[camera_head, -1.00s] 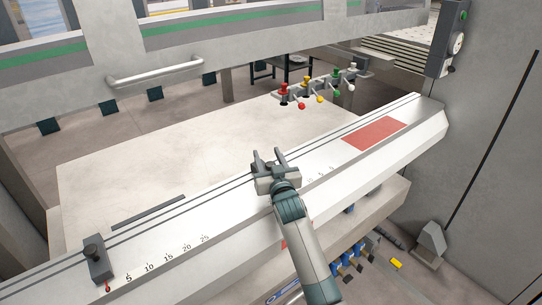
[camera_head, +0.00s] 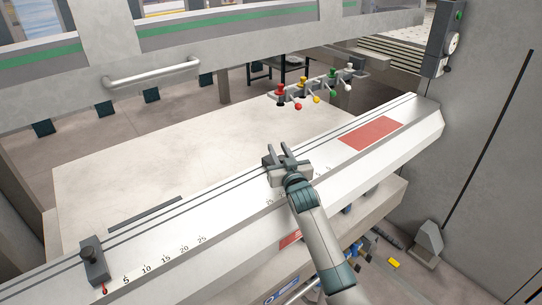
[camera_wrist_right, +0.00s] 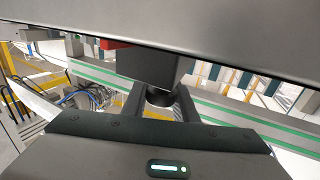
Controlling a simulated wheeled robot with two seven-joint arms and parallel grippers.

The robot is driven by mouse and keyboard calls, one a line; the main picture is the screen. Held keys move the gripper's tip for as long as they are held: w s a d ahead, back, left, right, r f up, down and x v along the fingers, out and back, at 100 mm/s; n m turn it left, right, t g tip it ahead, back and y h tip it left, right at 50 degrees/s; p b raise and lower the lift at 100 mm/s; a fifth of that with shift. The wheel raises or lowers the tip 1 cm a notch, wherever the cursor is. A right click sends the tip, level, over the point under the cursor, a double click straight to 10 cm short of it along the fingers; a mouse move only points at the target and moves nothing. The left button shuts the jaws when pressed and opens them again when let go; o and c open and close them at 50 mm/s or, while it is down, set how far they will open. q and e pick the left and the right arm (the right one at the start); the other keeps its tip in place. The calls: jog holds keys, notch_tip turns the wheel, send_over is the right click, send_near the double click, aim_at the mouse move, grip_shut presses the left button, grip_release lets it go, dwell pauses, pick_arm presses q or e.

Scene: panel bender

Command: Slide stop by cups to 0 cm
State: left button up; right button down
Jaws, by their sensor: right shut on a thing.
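My right gripper (camera_head: 287,155) is over the grooved white rail (camera_head: 225,205), right of its middle. In the right wrist view its fingers (camera_wrist_right: 160,108) are shut around the dark round knob (camera_wrist_right: 160,97) under a grey stop block (camera_wrist_right: 148,68), with a red piece (camera_wrist_right: 118,43) beside it. In the head view the gripper hides this stop. Another dark stop (camera_head: 97,265) with a black knob stands at the rail's left end, by the 5 mark. Numbers 5 to 25 run right from it. A second scale is partly hidden by my right arm. My left gripper is out of view.
Red, yellow, green and white knobs (camera_head: 316,92) stand behind the rail. A red rectangle (camera_head: 371,135) marks the rail on the right. The rail looks clear between the gripper and that rectangle. A pale table (camera_head: 150,160) lies behind, and a grey wall (camera_head: 490,170) stands at right.

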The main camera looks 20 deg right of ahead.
jog(key=w+d+b, duration=0.1)
jog(key=d, duration=0.3)
jog(key=w+d+b, duration=0.1)
jog(key=w+d, duration=0.1)
jog(key=d, duration=0.3)
jog(key=w+d+b, duration=0.1)
jog(key=d, duration=0.3)
jog(key=shift+w+d+f, duration=0.1)
jog(key=shift+w+d, duration=0.1)
jog(key=shift+w, duration=0.2)
jog(key=shift+d, duration=0.3)
jog(key=shift+r, duration=0.25)
jog(key=c, duration=1.6)
grip_release()
jog(key=shift+o, duration=0.8)
jog(key=shift+w+d+f, duration=0.1)
jog(key=shift+d+f, duration=0.05)
jog(key=shift+d, duration=0.15)
jog(key=shift+a, duration=0.1)
